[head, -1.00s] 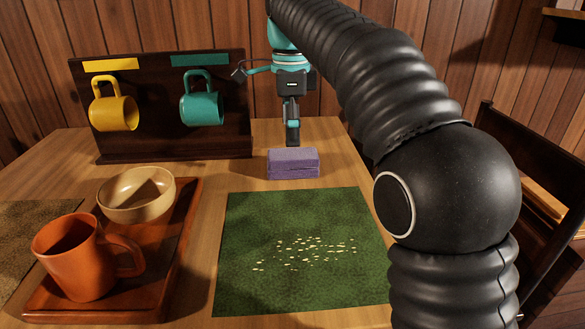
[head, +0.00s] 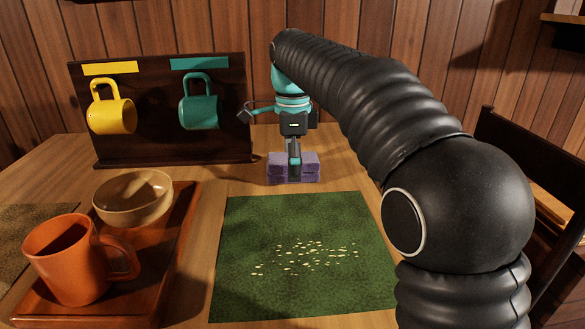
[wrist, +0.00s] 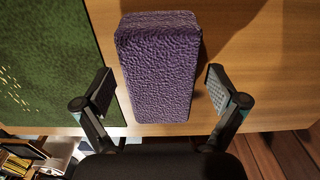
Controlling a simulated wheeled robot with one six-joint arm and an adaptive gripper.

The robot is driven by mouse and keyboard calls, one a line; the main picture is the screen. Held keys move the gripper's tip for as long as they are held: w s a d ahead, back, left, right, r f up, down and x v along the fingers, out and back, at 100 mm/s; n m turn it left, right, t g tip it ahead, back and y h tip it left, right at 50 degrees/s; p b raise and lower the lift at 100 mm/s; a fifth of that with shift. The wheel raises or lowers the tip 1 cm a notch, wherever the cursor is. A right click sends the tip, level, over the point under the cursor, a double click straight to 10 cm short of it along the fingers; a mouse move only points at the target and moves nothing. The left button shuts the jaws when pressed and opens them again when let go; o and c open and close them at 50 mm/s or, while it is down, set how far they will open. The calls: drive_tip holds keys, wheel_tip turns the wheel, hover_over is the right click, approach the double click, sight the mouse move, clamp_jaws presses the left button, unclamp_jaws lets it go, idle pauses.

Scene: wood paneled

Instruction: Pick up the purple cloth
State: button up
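The purple cloth (head: 275,168) is a folded, block-shaped stack lying on the wooden table behind the green mat. In the wrist view the cloth (wrist: 160,70) lies lengthwise between the two fingers. My gripper (head: 294,175) is lowered over the cloth and hides its middle in the head view. In the wrist view my gripper (wrist: 160,92) is open, with one finger on each side of the cloth and a visible gap on both sides. I see no contact with the cloth.
The green mat (head: 300,295) with scattered crumbs lies in front. A tray (head: 180,235) with a bowl (head: 133,198) and an orange mug (head: 65,260) stands at left. A dark rack (head: 150,140) behind holds a yellow mug (head: 112,115) and a teal mug (head: 200,110).

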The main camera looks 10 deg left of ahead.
drive_tip(key=c, duration=1.1)
drive_tip(key=shift+r, duration=0.65)
drive_tip(key=r, duration=0.1)
drive_tip(key=r+p, duration=0.1)
drive_tip(key=r, duration=0.1)
drive_tip(key=shift+w+d+r+p, duration=0.3)
drive_tip(key=shift+w+d+p, duration=0.05)
drive_tip(key=shift+w, duration=0.05)
drive_tip(key=shift+w+d+r+p, duration=0.45)
drive_tip(key=shift+w+d+r, duration=0.55)
drive_tip(key=shift+w+d, duration=0.25)
drive_tip(key=shift+w+d+r+p, duration=0.45)
drive_tip(key=shift+w+d+r, duration=0.6)
drive_tip(key=shift+w+d, duration=0.25)
drive_tip(key=shift+w+d+r+p, duration=0.45)
drive_tip(key=shift+w+d+r, duration=0.6)
drive_tip(key=shift+w, duration=0.3)
